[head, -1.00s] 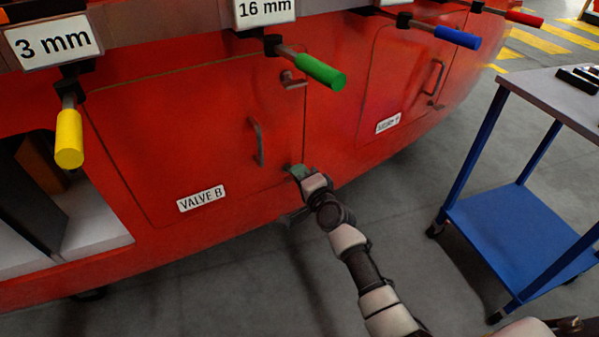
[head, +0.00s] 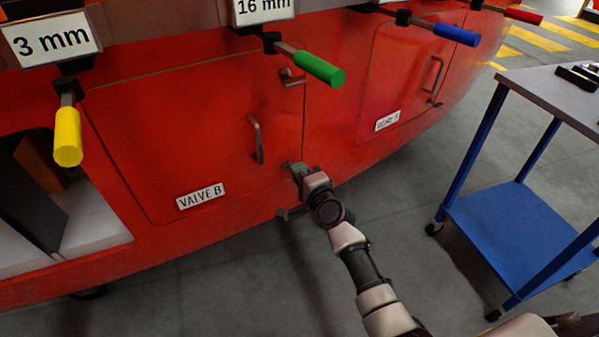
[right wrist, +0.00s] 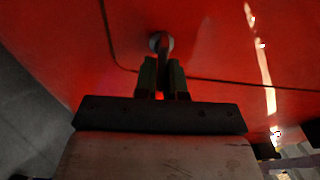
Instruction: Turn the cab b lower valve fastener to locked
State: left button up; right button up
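The cab b valve door (head: 200,140) is a red panel with a "VALVE B" label (head: 201,196) and a grey handle (head: 256,138). Its upper fastener (head: 293,78) is a small grey lever lying roughly sideways across the door's right edge. The lower valve fastener is hidden behind my right gripper (head: 295,169) in the head view. In the right wrist view the fastener (right wrist: 161,43) shows as a round grey base with a thin lever running between the fingers of my right gripper (right wrist: 161,75). The fingers appear closed on that lever. My left gripper is not in view.
Yellow (head: 68,136), green (head: 320,68) and blue (head: 457,35) handles stick out above the doors. A blue cart (head: 520,235) stands at the right. An open compartment (head: 85,225) is at the left. Grey floor (head: 400,230) is free between door and cart.

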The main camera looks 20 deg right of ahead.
jog(key=o, duration=0.4)
jog(key=shift+c, duration=0.2)
jog(key=shift+s, duration=0.35)
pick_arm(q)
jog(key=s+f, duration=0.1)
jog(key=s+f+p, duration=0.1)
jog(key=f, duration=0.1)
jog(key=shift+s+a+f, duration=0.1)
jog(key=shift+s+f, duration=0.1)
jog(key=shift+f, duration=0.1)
pick_arm(e)
jog(key=s+d, duration=0.2)
jog(key=s, duration=0.8)
